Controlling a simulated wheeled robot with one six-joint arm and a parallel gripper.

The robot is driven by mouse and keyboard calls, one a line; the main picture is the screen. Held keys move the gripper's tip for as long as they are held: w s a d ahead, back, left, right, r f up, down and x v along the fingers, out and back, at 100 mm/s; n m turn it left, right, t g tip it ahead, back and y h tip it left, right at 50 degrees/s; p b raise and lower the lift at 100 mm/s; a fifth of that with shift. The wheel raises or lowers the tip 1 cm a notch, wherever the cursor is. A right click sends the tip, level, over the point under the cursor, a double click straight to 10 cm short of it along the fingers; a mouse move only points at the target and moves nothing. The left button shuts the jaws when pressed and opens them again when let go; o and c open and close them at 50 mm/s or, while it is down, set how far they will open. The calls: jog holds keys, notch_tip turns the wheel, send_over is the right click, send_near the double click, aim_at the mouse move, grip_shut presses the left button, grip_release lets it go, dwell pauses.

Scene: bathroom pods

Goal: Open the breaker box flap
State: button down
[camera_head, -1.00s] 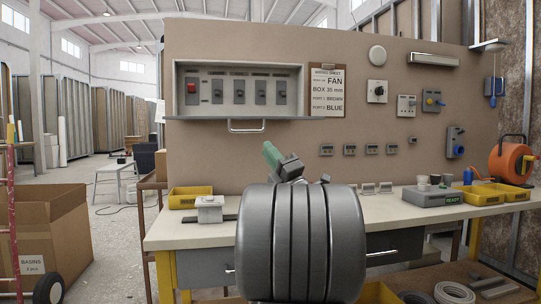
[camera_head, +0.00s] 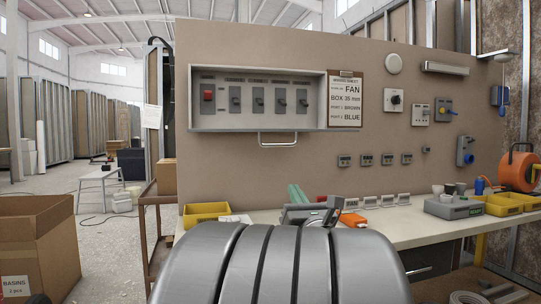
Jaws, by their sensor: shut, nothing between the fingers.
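The breaker box (camera_head: 257,71) is a pale grey box on the brown panel, upper centre. Its row of switches, one red, shows plainly. A pale bar handle (camera_head: 277,142) is at its lower edge. The flap is seen nearly edge-on if at all, and I cannot tell its exact angle. My gripper (camera_head: 298,192), with green fingers, is shut and empty. It is below the box in the picture, apart from the handle. My large grey arm link hides part of the bench below it.
The workbench (camera_head: 405,233) crosses below the panel. It carries a yellow bin (camera_head: 206,212), a grey device (camera_head: 453,207), more yellow bins and an orange reel (camera_head: 518,169). A clipboard (camera_head: 345,100) hangs right of the box. A cardboard carton (camera_head: 38,243) stands left, with open floor beside it.

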aim_at(283, 145)
jog(key=w+a+r, duration=0.2)
jog(key=w+r, duration=0.5)
jog(key=shift+w+a+r+n, duration=0.3)
jog(key=shift+a+r, duration=0.05)
jog(key=shift+r, duration=0.05)
dwell(0.4)
jog(key=shift+s+d+r+g+h+p, duration=0.1)
jog(key=shift+s+r+g+h+p, duration=0.1)
jog(key=shift+r+p, duration=0.3)
jog(key=shift+s+d+r+g+h+p, duration=0.1)
jog(key=shift+r+g+h+p, duration=0.1)
jog(key=shift+r+p, duration=0.3)
jog(key=shift+s+r+b, duration=0.15)
jog(key=shift+r+b, duration=0.3)
jog(key=shift+r, duration=0.3)
